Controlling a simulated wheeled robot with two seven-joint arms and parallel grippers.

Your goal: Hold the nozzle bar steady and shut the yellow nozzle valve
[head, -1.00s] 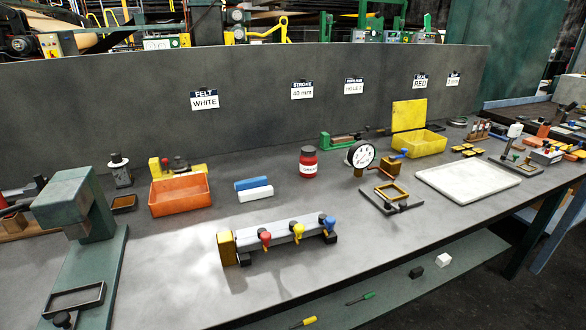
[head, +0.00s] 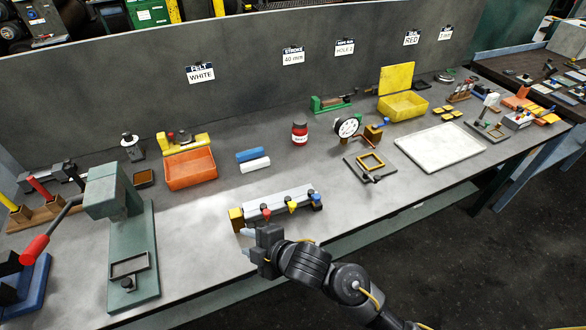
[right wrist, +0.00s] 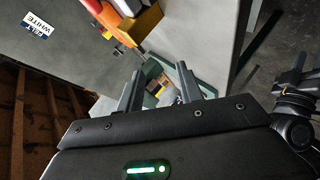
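The nozzle bar (head: 280,201) is a pale grey bar with a yellow end block (head: 236,219) at its left. It lies near the table's front edge. It carries a red valve (head: 266,213), the yellow nozzle valve (head: 292,207) in the middle and a blue valve (head: 316,198). The yellow handle points down toward the front. My right gripper (head: 247,242) is open and empty, just in front of the bar's left end, left of the yellow valve. Its two fingers (right wrist: 160,85) stand apart in the right wrist view. My left gripper is not in view.
A green press (head: 122,205) stands left of the bar, and a red-handled lever (head: 35,248) is farther left. An orange tray (head: 190,184), blue block (head: 249,155), white block (head: 255,165) and red jar (head: 299,133) lie behind. A black frame fixture (head: 370,165) and white tray (head: 440,165) are to the right.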

